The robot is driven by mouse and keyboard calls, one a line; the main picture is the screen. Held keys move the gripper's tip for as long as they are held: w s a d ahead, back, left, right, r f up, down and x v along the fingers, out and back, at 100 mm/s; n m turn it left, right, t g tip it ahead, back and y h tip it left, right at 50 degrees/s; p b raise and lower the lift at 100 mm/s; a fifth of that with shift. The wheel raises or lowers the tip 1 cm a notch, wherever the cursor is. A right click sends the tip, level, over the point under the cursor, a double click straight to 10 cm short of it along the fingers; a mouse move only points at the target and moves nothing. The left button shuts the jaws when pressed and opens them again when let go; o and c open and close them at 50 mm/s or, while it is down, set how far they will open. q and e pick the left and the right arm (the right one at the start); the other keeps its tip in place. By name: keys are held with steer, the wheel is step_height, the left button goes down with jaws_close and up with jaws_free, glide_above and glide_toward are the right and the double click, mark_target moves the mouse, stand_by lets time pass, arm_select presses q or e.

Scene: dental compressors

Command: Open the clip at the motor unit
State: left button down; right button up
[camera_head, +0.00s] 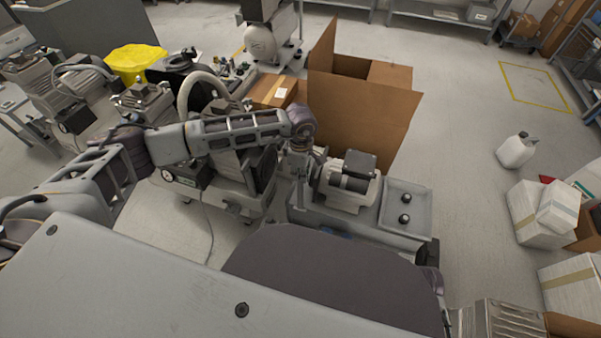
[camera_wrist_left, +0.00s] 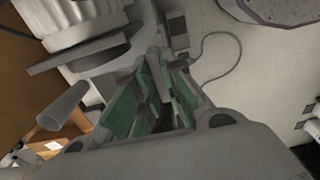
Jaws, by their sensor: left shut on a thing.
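The motor unit (camera_head: 348,188), pale with a dark top box, sits on a grey metal base. My left gripper (camera_head: 299,170) points down at its left side, partly hidden by my own wrist. In the left wrist view the green-padded fingers (camera_wrist_left: 160,78) are close together beside a pale ribbed housing with a dark flange (camera_wrist_left: 88,54). They are shut on a small grey part that looks like the clip, mostly hidden between them. I cannot tell whether the clip is open. My right gripper is not in view.
A small grey box with a cable (camera_wrist_left: 178,32) is close beyond the fingers. An open cardboard box (camera_head: 365,110) stands behind the motor unit. Other compressors (camera_head: 145,100) crowd the left. A white canister (camera_head: 516,150) stands on open floor at the right.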

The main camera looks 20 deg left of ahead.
arm_select(q)
steer(key=c, duration=1.5)
jaws_free()
steer(key=shift+r, duration=0.15)
step_height(320, 180, up, 12)
